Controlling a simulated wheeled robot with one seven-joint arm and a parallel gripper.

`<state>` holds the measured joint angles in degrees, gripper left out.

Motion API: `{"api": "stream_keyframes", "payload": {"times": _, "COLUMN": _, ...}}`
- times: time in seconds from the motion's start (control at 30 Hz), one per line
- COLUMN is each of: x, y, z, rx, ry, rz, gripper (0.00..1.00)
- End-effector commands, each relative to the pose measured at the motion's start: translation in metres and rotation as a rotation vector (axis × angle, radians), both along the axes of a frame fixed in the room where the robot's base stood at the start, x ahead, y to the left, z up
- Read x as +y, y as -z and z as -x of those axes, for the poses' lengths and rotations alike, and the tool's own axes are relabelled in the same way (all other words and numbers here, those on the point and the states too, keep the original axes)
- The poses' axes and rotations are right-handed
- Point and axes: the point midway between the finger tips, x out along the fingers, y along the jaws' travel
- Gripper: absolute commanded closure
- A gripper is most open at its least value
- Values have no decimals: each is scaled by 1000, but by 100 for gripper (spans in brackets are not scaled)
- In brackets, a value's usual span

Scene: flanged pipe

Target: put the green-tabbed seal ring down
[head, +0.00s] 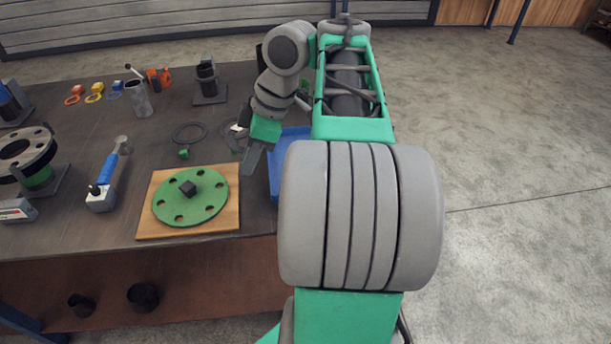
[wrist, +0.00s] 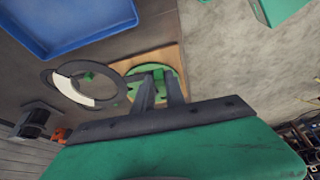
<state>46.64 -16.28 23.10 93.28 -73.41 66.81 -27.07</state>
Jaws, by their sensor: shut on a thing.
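A dark seal ring with a pale patch (wrist: 88,90) shows large in the wrist view, its right edge at the fingers. A green tab also shows through the ring in the wrist view (wrist: 88,76).
A green flange (head: 190,205) lies on a wooden board (head: 146,228) at the table's front edge. A blue tray (head: 274,172) is right of my gripper. A blue-handled tool (head: 108,170) and a standing flange (head: 20,155) are left. Table (head: 150,145) is bare between ring and tool.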

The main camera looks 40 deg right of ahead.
Motion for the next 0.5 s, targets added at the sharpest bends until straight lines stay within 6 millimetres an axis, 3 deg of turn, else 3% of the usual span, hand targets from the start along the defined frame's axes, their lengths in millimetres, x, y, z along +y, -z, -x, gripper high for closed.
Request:
{"api": "stream_keyframes", "payload": {"times": 0.17, "x": -22, "y": 9, "z": 13, "rx": 0, "ry": -57, "rz": -1, "gripper": 100}}
{"api": "stream_keyframes", "payload": {"times": 0.47, "x": -102, "y": 45, "z": 20, "rx": 2, "ry": -56, "rz": -5, "gripper": 100}}
{"api": "stream_keyframes", "payload": {"times": 0.5, "x": -110, "y": 57, "z": 21, "rx": 1, "ry": -57, "rz": -4, "gripper": 100}}
